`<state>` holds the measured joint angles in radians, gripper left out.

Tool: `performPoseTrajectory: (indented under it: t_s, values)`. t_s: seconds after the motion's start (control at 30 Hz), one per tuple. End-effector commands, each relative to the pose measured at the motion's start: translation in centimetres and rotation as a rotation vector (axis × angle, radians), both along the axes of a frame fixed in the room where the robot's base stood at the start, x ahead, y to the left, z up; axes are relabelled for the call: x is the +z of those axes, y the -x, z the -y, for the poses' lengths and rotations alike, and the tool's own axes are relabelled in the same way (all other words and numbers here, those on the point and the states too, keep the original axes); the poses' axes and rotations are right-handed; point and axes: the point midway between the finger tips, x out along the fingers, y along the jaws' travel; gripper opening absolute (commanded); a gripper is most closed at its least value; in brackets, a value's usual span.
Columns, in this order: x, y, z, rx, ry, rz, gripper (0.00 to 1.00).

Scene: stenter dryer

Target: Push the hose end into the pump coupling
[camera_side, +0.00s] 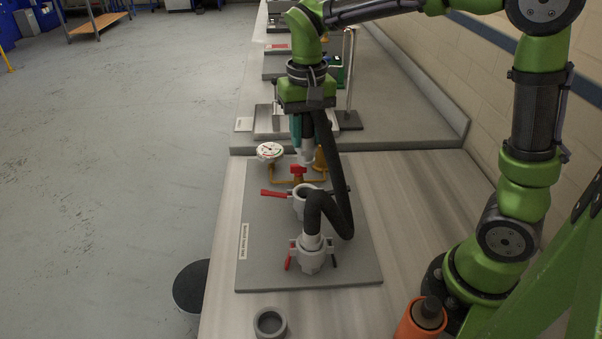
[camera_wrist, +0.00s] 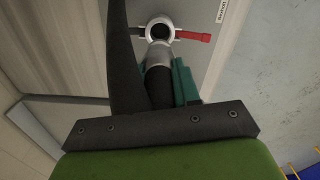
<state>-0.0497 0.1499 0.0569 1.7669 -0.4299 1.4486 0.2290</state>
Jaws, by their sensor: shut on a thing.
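My gripper (camera_side: 301,132) is shut on the black hose (camera_side: 342,190) just behind its metal hose end (camera_side: 306,155), which points down. In the side view, the hose end is above and apart from an open grey coupling (camera_side: 299,205) with a red lever at left and a dark one at right. In the wrist view, my teal fingers (camera_wrist: 172,82) flank the hose, and the hose end (camera_wrist: 157,54) lines up just below the coupling mouth (camera_wrist: 160,29). The hose's other end sits in a second, nearer coupling (camera_side: 311,258).
The couplings stand on a grey plate (camera_side: 258,275) with a label. Behind them are a gauge (camera_side: 270,151), brass piping and a red valve handle (camera_side: 298,170). A grey ring (camera_side: 269,322) and an orange cylinder (camera_side: 420,322) are in front. The hose loop hangs on the right.

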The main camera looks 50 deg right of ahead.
Motion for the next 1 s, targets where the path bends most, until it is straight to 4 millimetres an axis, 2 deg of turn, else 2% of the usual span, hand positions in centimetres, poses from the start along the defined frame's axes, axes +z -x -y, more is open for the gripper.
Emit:
performPoseTrajectory:
  t_s: [0.1,0.57,1.0]
  values:
    - [-0.7,0.0,0.0,0.001,-0.001,0.001,0.01]
    - [-1.2,0.0,-0.1,0.002,0.0,0.001,0.01]
    - [-5.1,0.0,-0.1,0.002,-0.001,0.001,0.01]
